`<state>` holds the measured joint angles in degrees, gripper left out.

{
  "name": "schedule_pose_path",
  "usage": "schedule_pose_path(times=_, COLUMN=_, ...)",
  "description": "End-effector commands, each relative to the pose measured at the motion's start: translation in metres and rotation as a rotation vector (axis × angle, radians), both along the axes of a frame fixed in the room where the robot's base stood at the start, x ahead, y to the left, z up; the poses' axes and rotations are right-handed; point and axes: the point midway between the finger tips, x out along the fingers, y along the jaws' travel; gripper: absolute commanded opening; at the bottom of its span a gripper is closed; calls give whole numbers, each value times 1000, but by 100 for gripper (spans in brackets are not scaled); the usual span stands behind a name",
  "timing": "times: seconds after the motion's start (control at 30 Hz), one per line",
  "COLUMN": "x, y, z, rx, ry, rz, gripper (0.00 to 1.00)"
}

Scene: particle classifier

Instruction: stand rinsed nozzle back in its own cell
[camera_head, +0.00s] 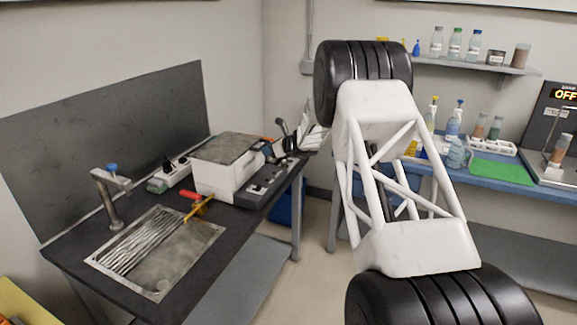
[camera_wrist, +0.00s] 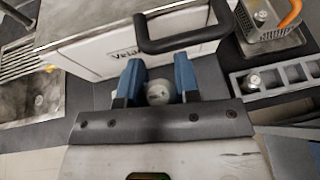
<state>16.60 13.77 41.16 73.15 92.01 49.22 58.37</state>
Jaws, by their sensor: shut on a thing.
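My gripper (camera_wrist: 158,80) shows in the wrist view with its two blue fingers closed around a small pale round piece, seen end-on, which I take to be the nozzle (camera_wrist: 158,93). The nozzle's lower part is hidden. A grey rack (camera_wrist: 284,90) with a row of square cells lies to the right of my gripper, apart from it. One cell at its near end holds a round metallic piece (camera_wrist: 254,82); other visible cells look empty. In the head view my gripper is small and partly hidden near the bench's back right.
A white box machine (camera_head: 222,178) with a black handle (camera_wrist: 185,42) stands close to my fingers. A metal basket (camera_wrist: 275,47) with an orange handle is beyond the rack. A sink (camera_head: 190,250) and tap (camera_head: 108,190) are on the left of the dark bench.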

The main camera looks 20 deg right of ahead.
Motion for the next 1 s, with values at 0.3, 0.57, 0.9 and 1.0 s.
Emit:
schedule_pose_path(times=0.3, x=6, y=-17, z=-15, rx=0, ry=0, rz=45, gripper=3)
schedule_pose_path(times=0.57, x=9, y=-32, z=-29, rx=1, ry=1, rz=88, gripper=3)
schedule_pose_path(times=0.9, x=12, y=-58, z=-54, rx=0, ry=1, rz=154, gripper=3)
schedule_pose_path(times=1.0, x=13, y=-65, z=-62, rx=1, ry=1, rz=175, gripper=3)
